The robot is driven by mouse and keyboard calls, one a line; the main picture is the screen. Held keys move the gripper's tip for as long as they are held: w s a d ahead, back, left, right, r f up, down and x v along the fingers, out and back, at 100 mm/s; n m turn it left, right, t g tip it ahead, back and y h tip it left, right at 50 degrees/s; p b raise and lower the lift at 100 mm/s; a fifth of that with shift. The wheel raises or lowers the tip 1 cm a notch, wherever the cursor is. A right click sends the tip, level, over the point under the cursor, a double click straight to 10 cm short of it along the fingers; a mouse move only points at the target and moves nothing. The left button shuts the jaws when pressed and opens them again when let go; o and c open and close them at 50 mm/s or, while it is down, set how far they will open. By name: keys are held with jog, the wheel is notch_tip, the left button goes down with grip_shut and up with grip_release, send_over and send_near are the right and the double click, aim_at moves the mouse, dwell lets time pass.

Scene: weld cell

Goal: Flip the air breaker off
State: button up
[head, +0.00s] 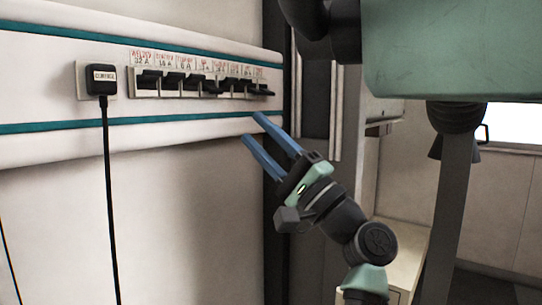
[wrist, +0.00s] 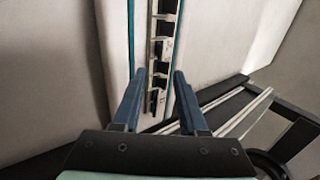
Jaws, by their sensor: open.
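A row of breakers with black levers (head: 210,86) sits in a white strip on the wall panel, below a row of small red-lettered labels (head: 190,64). The lettering is too small to tell which breaker is the air one. The levers do not all stand at the same angle. My gripper (head: 252,127) is open and empty, just below the right end of the row, with its blue fingers pointing up and left at the panel. In the wrist view the breaker strip (wrist: 161,48) runs up between the open fingers (wrist: 158,72), and the nearest black levers show between the fingertips.
A black plug (head: 103,79) with a label sits in a wall socket left of the breakers, and its cable (head: 110,200) hangs down. A dark upright post (head: 275,200) stands at the panel's right end.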

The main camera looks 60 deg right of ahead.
jog(key=shift+v, duration=1.5)
